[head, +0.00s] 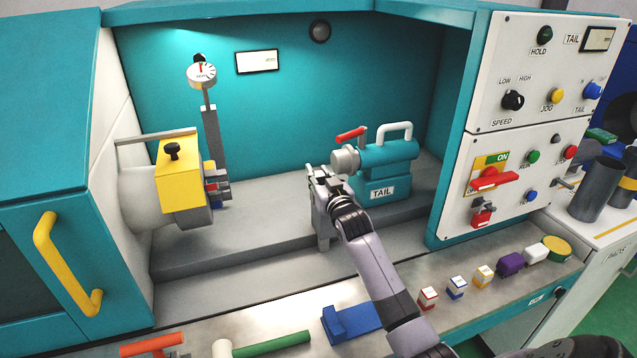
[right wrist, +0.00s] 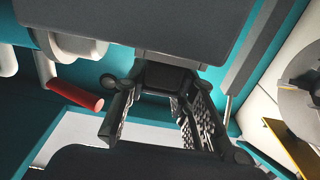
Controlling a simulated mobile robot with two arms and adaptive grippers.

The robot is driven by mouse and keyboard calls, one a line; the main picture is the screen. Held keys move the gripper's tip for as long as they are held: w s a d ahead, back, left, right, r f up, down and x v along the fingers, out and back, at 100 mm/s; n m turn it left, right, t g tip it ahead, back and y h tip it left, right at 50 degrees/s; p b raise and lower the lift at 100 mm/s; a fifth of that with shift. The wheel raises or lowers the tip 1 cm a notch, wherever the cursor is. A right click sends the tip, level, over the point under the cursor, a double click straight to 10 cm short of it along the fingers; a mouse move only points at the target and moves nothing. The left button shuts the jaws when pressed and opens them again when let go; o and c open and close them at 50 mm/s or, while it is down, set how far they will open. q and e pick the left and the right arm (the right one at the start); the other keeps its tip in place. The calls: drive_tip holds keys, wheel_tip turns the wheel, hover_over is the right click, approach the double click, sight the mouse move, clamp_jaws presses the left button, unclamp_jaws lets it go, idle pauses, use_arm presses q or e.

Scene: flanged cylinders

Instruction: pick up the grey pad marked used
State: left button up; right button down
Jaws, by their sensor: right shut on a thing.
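My right gripper (head: 318,172) is inside the teal machine, beside the teal tail unit (head: 385,160) marked TAIL. A grey upright piece (head: 325,238) shows under it, in front of the bed's step; I cannot tell whether it is what the jaws hold. In the right wrist view the gripper's fingers (right wrist: 160,125) stand apart, and a dark shape at the bottom edge hides their tips. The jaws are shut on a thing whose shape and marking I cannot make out. No grey pad with a readable "used" mark shows. My left gripper is not in view.
A red lever (head: 350,134) juts from the tail unit near the gripper. A yellow block (head: 180,182) and a dial gauge (head: 202,75) stand left. Small coloured blocks, a blue block (head: 350,322) and a green rod (head: 272,344) lie on the front ledge. The middle bed is clear.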

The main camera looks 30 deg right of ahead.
sight(318, 174)
drive_tip(key=shift+r, duration=0.1)
wheel_tip(318, 174, up, 20)
drive_tip(key=b, duration=0.1)
drive_tip(key=shift+b, duration=0.4)
